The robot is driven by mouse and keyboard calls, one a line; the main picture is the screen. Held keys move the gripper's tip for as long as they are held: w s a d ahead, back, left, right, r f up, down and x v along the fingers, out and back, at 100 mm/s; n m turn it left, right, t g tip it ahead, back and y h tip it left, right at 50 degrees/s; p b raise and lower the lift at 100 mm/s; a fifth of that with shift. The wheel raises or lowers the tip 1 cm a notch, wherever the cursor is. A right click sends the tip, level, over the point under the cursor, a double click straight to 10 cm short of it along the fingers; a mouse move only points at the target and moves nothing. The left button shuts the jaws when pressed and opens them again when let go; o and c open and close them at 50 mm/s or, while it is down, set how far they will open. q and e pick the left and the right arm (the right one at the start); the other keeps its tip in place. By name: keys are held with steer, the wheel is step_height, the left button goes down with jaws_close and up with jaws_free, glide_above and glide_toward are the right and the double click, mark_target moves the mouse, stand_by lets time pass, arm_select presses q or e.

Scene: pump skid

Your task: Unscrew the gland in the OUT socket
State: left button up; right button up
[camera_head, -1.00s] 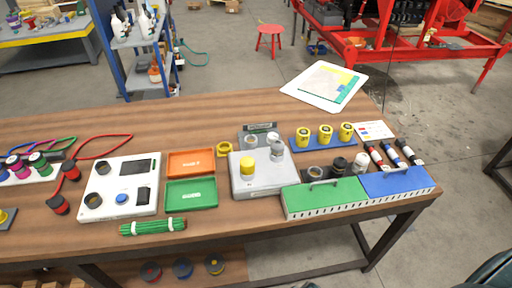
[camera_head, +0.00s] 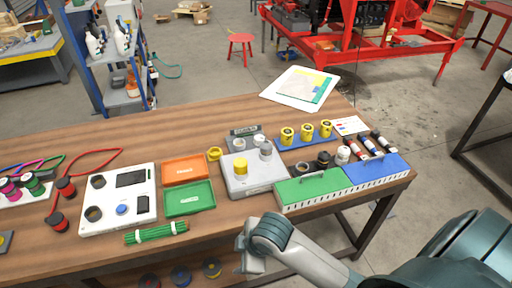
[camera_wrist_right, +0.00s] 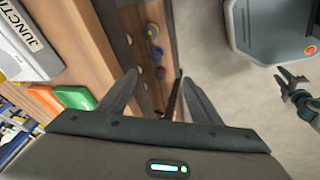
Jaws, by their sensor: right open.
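A grey box (camera_head: 235,187) stands on the bench. On it are a yellow cylindrical piece (camera_head: 240,168) and grey pieces (camera_head: 265,151); the socket lettering is too small to read, so I cannot tell which is the OUT gland. My right gripper (camera_head: 246,258) is low at the bench's front edge, apart from the box, its fingers hidden in the head view. In the wrist view its two fingers (camera_wrist_right: 165,90) are spread and empty. Another gripper (camera_wrist_right: 291,78), apparently my left, is small at the right there; the head view does not show it.
A white box (camera_head: 118,200), an orange tray (camera_head: 185,170) and a green tray (camera_head: 190,198) stand left of the grey box. A green case (camera_head: 308,189) and a blue case (camera_head: 376,173) stand to its right. Green sticks (camera_head: 156,233) lie near the front edge.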

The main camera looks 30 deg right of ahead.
mark_target(266, 143)
steer(key=w+d+r+n+h, duration=0.1)
steer(key=w+d+r+n, duration=0.3)
steer(key=w, duration=0.3)
steer(key=w+d+r+n+h, duration=0.1)
steer(key=w+r+n, duration=0.4)
steer(key=w+n, duration=0.15)
steer(key=w+d+r+n+h, duration=0.1)
steer(key=w+d+r, duration=0.3)
steer(key=d+r, duration=0.4)
steer(key=w+d+r+n+g+h, duration=0.1)
steer(key=w+d+r+n+h, duration=0.1)
steer(key=w+d+r, duration=0.3)
steer(key=d+r+n, duration=0.1)
steer(key=d+r, duration=0.1)
steer(key=d, duration=0.1)
steer(key=shift+w+r+n, duration=0.2)
steer(key=shift+r+n, duration=0.15)
steer(key=shift+r, duration=0.05)
steer(key=shift+f, duration=0.1)
steer(key=p+x, duration=0.4)
steer(key=x, duration=1.3)
steer(key=shift+d+f, duration=0.1)
steer(key=shift+d, duration=0.1)
steer(key=shift+c, duration=0.7)
